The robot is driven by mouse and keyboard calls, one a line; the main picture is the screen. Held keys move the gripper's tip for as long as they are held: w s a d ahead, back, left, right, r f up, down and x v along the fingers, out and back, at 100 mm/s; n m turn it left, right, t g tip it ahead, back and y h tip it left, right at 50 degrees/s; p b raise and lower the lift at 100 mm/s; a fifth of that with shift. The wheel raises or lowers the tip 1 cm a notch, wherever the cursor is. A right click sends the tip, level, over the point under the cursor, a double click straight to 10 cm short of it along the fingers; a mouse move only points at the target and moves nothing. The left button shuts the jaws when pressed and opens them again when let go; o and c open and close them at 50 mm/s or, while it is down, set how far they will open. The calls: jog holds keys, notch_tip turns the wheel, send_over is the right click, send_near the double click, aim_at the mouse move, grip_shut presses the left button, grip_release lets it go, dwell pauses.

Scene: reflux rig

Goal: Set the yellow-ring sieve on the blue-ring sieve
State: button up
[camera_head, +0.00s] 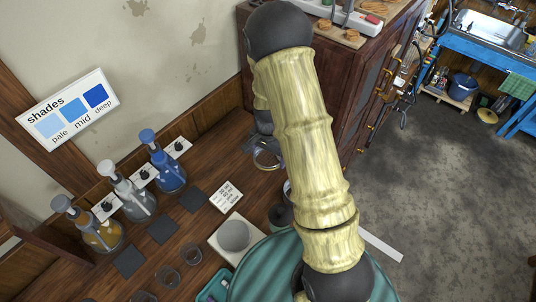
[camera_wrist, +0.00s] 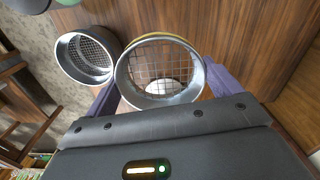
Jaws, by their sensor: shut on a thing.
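In the wrist view, the yellow-ring sieve (camera_wrist: 126,82) is a grey metal cylinder with a wide wire mesh and a yellow band along its far rim. My gripper (camera_wrist: 160,84) is shut on it, with a purple finger on each side. A second metal sieve (camera_wrist: 66,66) with a finer mesh is just left of it in the picture; I cannot tell its ring colour. The blue ring is not visible in either view. In the head view, a round metal rim (camera_head: 267,158) shows beside my arm, and my gripper is mostly hidden there.
Coloured bottles (camera_head: 168,172) line the wall. A dark wooden cabinet (camera_head: 340,90) stands behind my arm.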

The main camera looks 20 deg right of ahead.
aim_at(268, 158)
jog(key=shift+r+p, duration=1.1)
jog(key=shift+r, duration=0.5)
jog(key=shift+w, duration=0.15)
jog(key=w+r+n+b, duration=0.2)
jog(key=w+n+b, duration=0.1)
jog(key=w+n, duration=0.2)
jog(key=shift+w+r+n, duration=0.35)
jog(key=shift+w+n, duration=0.05)
jog(key=shift+w, duration=0.4)
